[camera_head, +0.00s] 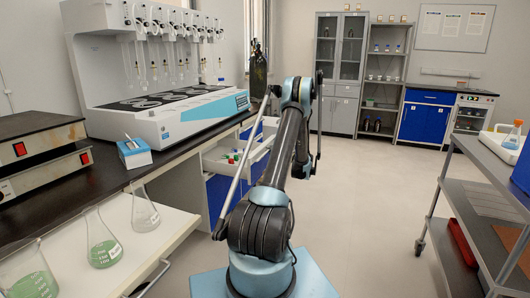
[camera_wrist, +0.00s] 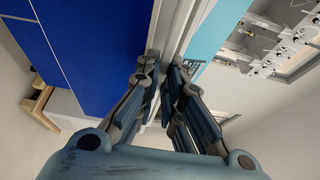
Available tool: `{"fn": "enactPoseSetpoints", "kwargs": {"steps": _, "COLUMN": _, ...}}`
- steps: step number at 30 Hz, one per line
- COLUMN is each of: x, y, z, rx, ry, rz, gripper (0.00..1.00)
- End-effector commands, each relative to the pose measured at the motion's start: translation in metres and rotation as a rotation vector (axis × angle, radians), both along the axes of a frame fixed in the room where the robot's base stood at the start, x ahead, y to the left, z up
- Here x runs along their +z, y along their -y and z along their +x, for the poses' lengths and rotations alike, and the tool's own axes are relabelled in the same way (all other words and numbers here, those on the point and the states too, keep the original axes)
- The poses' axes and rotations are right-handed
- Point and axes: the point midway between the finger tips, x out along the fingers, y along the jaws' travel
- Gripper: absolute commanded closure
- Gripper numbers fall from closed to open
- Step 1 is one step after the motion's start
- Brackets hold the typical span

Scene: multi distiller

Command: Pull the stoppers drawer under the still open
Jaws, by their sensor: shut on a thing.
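The stoppers drawer (camera_head: 217,164) is white and stands partly open under the bench top, below the still (camera_head: 165,120). Small red, green and white stoppers (camera_head: 235,156) lie inside it. My gripper (camera_wrist: 164,70) shows in the wrist view, its two fingers close together on the pale strip of the drawer's front (camera_wrist: 171,28). It is shut on the drawer there, apparently at its handle; the handle itself is mostly hidden between the fingers. In the head view my arm hides the gripper and part of the drawer front.
Blue cabinet doors (camera_wrist: 85,45) lie beside my gripper in the wrist view. Flasks (camera_head: 101,246) stand on a white shelf at the left front. A grey cart (camera_head: 480,170) stands at right. The floor (camera_head: 365,215) between is clear.

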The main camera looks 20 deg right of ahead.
Motion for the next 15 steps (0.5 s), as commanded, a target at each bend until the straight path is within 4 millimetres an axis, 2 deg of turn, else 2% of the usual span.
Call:
{"fn": "enactPoseSetpoints", "kwargs": {"steps": 14, "x": -0.0025, "y": 0.0024, "z": -0.0038, "rx": 0.003, "ry": -0.004, "rz": -0.004, "gripper": 1.00}}
{"fn": "enactPoseSetpoints", "kwargs": {"steps": 15, "x": -0.0025, "y": 0.0024, "z": -0.0038, "rx": 0.003, "ry": -0.004, "rz": -0.004, "gripper": 0.85}}
